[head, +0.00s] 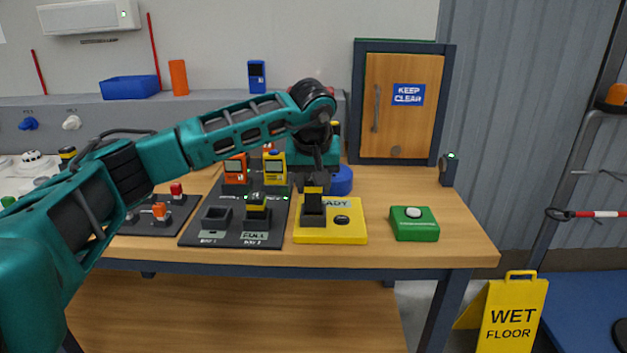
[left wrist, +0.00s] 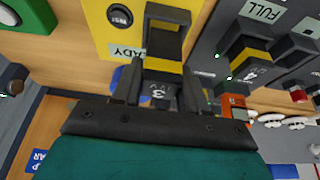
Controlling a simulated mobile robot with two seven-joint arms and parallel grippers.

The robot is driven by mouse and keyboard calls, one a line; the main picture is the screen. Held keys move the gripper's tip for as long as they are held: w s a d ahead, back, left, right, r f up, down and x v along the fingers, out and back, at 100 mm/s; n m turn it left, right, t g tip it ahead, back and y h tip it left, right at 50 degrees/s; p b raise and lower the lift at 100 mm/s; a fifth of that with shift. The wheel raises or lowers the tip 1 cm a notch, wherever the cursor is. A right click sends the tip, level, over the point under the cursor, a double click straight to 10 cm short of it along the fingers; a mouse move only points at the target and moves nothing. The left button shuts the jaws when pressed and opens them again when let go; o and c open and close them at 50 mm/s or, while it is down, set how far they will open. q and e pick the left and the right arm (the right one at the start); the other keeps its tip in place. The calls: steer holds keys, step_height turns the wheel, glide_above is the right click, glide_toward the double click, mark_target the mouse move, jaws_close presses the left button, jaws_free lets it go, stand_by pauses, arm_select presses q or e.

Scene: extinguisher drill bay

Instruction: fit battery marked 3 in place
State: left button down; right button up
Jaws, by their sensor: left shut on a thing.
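My left gripper (head: 316,178) is shut on a black battery (head: 314,190) with a yellow band. The left wrist view shows the number 3 on this battery (left wrist: 160,92) between the fingers of the gripper (left wrist: 158,98). The battery is at the black socket (head: 312,219) on the yellow READY base (head: 345,236). The socket also shows in the left wrist view (left wrist: 168,14). I cannot tell how far the battery sits in it. My right gripper is not in view.
Left of the base, a dark charger (head: 235,238) has an empty bay (head: 216,217) and a battery (head: 257,212) marked 4 in the bay labelled FULL. A green box with a white button (head: 414,224) stands to the right.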

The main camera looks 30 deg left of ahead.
mark_target(314, 195)
arm_select(q)
steer(key=shift+p, duration=0.3)
stand_by(0.5)
steer(key=shift+f+b, duration=0.65)
steer(key=shift+f, duration=0.85)
stand_by(0.9)
steer(key=shift+c, duration=0.9)
jaws_free()
